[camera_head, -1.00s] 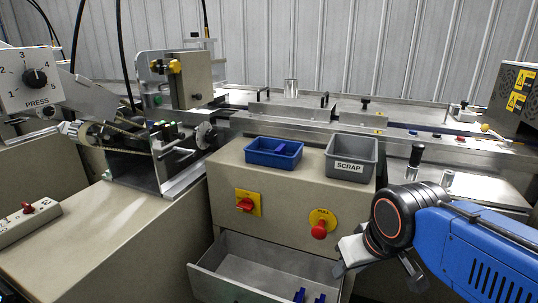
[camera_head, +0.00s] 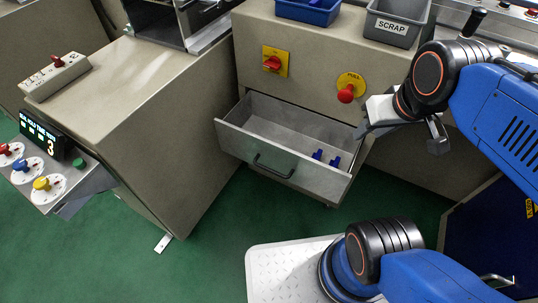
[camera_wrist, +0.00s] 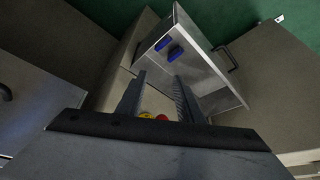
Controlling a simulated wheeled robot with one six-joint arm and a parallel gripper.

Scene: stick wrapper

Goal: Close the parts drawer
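The parts drawer (camera_head: 232,138) is pulled out of the beige cabinet, low on its front. It is a grey metal box with a dark bar handle (camera_head: 274,167) on its front face. Two small blue parts (camera_head: 326,158) lie inside at its right end. My gripper (camera_head: 398,137) is above and to the right of the drawer, near its right rear corner, and apart from the handle. In the wrist view my gripper (camera_wrist: 157,97) has its two fingers spread with nothing between them. The drawer (camera_wrist: 205,75) and its handle (camera_wrist: 227,60) show beyond the fingertips there.
The cabinet (camera_head: 310,62) carries a red switch (camera_head: 272,63), a red pull knob (camera_head: 346,93), a blue tray (camera_head: 308,10) and a grey scrap bin (camera_head: 396,25). A control box (camera_head: 45,165) stands at left. Green floor (camera_head: 215,250) is clear before the drawer.

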